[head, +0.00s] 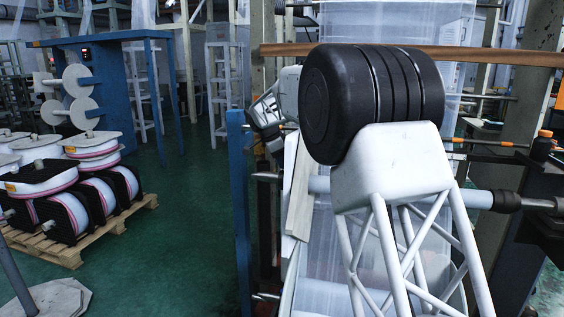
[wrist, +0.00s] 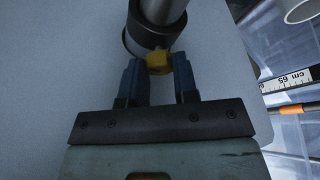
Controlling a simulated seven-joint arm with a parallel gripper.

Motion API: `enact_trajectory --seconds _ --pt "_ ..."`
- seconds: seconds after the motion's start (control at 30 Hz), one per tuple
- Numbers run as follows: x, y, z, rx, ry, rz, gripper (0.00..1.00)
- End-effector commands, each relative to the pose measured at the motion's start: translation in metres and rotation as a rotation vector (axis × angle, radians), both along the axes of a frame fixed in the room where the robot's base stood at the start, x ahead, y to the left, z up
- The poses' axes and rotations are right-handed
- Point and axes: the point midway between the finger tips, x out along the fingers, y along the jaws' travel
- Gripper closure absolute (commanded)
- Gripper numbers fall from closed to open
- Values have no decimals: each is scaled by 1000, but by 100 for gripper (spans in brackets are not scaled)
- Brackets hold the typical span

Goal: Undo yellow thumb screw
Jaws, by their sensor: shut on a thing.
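The yellow thumb screw (wrist: 157,62) shows in the wrist view, on the lower edge of a dark collar (wrist: 148,42) around a grey metal shaft (wrist: 165,10). My gripper (wrist: 158,72) has its two blue fingers on either side of the screw, shut on it. The screw's far side is hidden by the collar. In the head view my arm's large links block the middle, and I cannot make out the screw or the fingertips there.
A pale flat surface (wrist: 60,60) lies behind the collar in the wrist view, with a ruler (wrist: 290,80) at right. In the head view, a blue post (head: 239,200) stands beside my arm, spools on a pallet (head: 120,222) sit at left, and green floor (head: 185,240) is free between.

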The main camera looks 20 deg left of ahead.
Motion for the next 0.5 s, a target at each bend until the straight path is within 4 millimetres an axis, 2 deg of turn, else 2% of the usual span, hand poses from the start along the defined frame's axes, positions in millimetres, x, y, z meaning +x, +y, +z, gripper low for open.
enact_trajectory --seconds 0.4,0.43,0.5 --pt "0 0 1 1 -2 13 96" --pt "0 0 1 1 -1 12 69" --pt "0 0 1 1 -1 12 59"
